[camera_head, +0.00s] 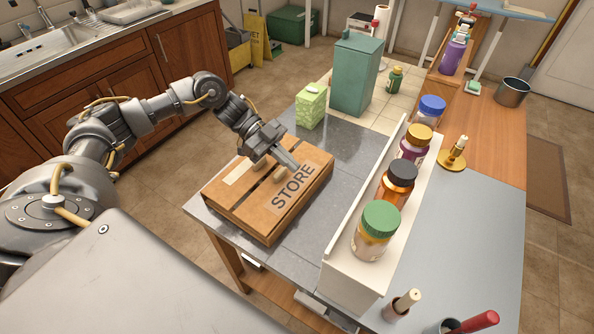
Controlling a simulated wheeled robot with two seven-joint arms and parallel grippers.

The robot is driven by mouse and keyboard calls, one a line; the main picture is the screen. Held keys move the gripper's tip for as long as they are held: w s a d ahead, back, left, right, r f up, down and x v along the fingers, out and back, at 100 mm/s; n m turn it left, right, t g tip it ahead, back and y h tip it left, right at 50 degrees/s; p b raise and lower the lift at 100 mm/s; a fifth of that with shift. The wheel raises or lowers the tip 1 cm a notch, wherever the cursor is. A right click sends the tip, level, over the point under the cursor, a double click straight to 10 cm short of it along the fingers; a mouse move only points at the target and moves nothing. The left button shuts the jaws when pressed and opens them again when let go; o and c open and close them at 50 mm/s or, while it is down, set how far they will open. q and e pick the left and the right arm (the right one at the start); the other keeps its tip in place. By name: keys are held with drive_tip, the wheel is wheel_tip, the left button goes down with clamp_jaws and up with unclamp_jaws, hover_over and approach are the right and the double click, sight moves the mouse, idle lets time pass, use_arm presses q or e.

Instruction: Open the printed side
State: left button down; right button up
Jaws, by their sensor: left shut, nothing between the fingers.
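A brown wooden box (256,216) lies on the grey table. My left gripper (294,166) is shut and empty. Its fingers are over the top of the box, close to the edge of the printed label. I cannot tell whether the fingertips touch the box. My right gripper is not in view.
A white rack (340,275) with several capped jars stands right of the box. Behind the box are a green carton (311,105) and a teal canister (356,72). A brass candle holder (453,160) stands at right. The grey tabletop (460,240) right of the rack is mostly clear.

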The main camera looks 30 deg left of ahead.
sight(280, 172)
use_arm(q)
drive_tip(key=shift+w+a+f+h+b, duration=0.1)
drive_tip(key=shift+a+f+h+b, duration=0.5)
drive_tip(key=shift+a+h+b, duration=0.1)
drive_tip(key=shift+a+f+b, duration=0.3)
drive_tip(key=shift+a+b, duration=0.2)
drive_tip(key=shift+b, duration=0.2)
drive_tip(key=shift+a+f, duration=0.15)
drive_tip(key=shift+a, duration=0.1)
drive_tip(key=shift+a+b, duration=0.1)
drive_tip(key=shift+b, duration=0.25)
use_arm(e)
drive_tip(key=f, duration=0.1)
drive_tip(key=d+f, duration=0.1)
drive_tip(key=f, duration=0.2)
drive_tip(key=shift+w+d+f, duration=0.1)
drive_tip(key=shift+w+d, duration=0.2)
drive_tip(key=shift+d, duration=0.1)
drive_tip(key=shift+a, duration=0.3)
